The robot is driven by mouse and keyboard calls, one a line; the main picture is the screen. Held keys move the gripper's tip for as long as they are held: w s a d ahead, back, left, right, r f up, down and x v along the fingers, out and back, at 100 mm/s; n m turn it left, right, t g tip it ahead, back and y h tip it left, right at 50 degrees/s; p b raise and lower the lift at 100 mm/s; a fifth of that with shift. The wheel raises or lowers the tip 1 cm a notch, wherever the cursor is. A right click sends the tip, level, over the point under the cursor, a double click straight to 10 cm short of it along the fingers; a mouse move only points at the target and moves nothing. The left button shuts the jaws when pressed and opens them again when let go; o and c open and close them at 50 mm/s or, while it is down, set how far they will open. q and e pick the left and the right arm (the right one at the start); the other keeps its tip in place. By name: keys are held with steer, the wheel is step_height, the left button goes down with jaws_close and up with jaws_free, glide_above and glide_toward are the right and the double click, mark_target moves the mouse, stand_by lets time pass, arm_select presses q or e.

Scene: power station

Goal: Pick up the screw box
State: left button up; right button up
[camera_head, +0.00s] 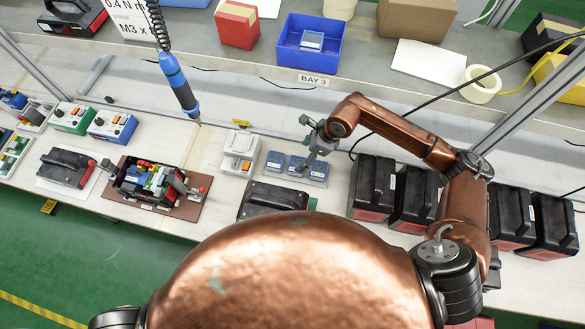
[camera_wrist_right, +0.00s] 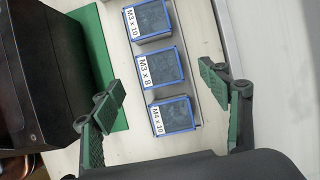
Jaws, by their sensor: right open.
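Three small blue screw boxes sit in a row on a narrow grey tray (camera_wrist_right: 190,60). In the right wrist view they are labelled M3 x 10 (camera_wrist_right: 153,18), M3 x 8 (camera_wrist_right: 162,66) and M4 x 10 (camera_wrist_right: 176,114). In the head view the row of screw boxes (camera_head: 297,165) lies on the bench, partly behind my right gripper (camera_head: 309,158). My right gripper is open and empty over the row. In the wrist view its fingers (camera_wrist_right: 166,84) stand wide on either side of the boxes, apparently apart from them. My left gripper is out of view.
A white device (camera_head: 239,152) stands left of the row. A black and red case (camera_head: 272,199) lies in front, and several more (camera_head: 372,187) stand to the right. A hanging screwdriver (camera_head: 180,85) is at left. A blue bin (camera_head: 287,50) sits on the shelf behind.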

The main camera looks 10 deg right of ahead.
mark_target(298, 164)
steer(key=shift+x, duration=1.25)
steer(key=f, duration=0.4)
steer(key=shift+s+a+f, duration=0.1)
steer(key=shift+s+a, duration=0.05)
steer(key=shift+a, duration=0.1)
steer(key=shift+a+f, duration=0.2)
steer(key=shift+f, duration=0.3)
steer(key=shift+r, duration=0.1)
steer(key=c, duration=1.3)
